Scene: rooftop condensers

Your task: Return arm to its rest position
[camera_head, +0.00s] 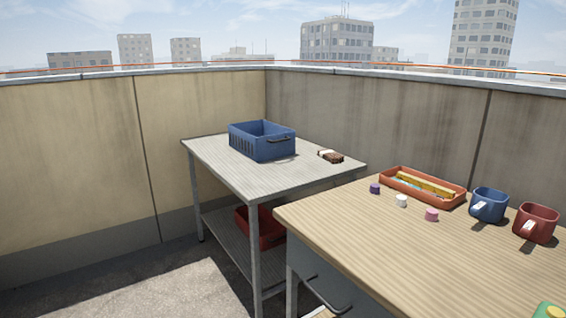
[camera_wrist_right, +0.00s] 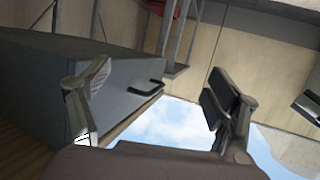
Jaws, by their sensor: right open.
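My right gripper (camera_wrist_right: 158,88) shows only in the right wrist view. Its two fingers are spread wide apart with nothing between them. Behind the left finger is the grey drawer unit (camera_wrist_right: 45,75) of the wooden desk, with a dark handle (camera_wrist_right: 146,88). The wrist view is turned, with sky in its lower part. Neither arm shows in the head view, and my left gripper is in no frame.
The wooden desk (camera_head: 370,250) holds a terracotta tray (camera_head: 395,184), a blue mug (camera_head: 488,206), a red mug (camera_head: 536,224) and small pieces. A grey table (camera_head: 215,160) behind holds a blue crate (camera_head: 262,146); a red bin (camera_head: 262,232) sits on its lower shelf. Bare floor lies left.

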